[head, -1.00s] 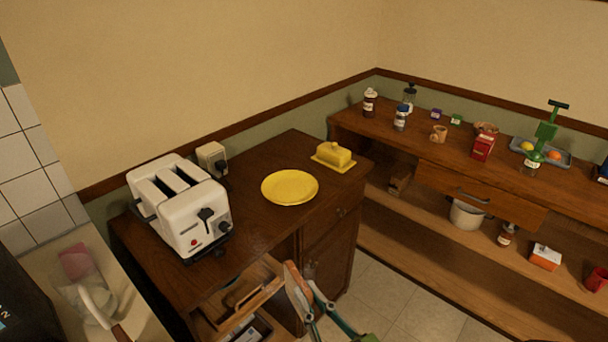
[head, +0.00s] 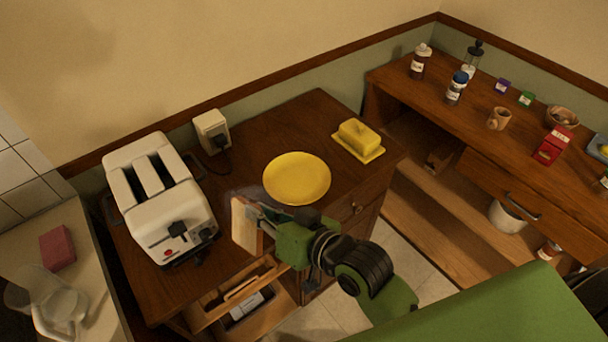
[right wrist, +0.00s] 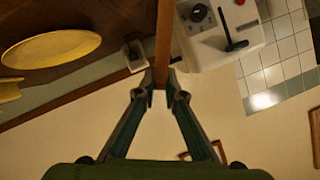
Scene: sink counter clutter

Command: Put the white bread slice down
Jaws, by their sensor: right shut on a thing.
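The white bread slice (head: 245,224) has a pale face and a brown crust. My right gripper (head: 262,216) is shut on it and holds it upright, beside the toaster and in front of the yellow plate as the head view shows. In the right wrist view the slice (right wrist: 164,45) is edge-on, a brown strip between the fingertips (right wrist: 160,85). The yellow plate (head: 297,178) lies empty on the dark wooden cabinet top. The white toaster (head: 160,198) stands to the left of the slice. My left gripper is not in view.
A yellow butter dish (head: 358,140) sits right of the plate. A wall outlet (head: 211,131) with a plug is behind. An open drawer (head: 236,290) is below the cabinet's front edge. A shelf unit (head: 440,105) with jars and boxes stands at right. Bare cabinet top shows behind the plate.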

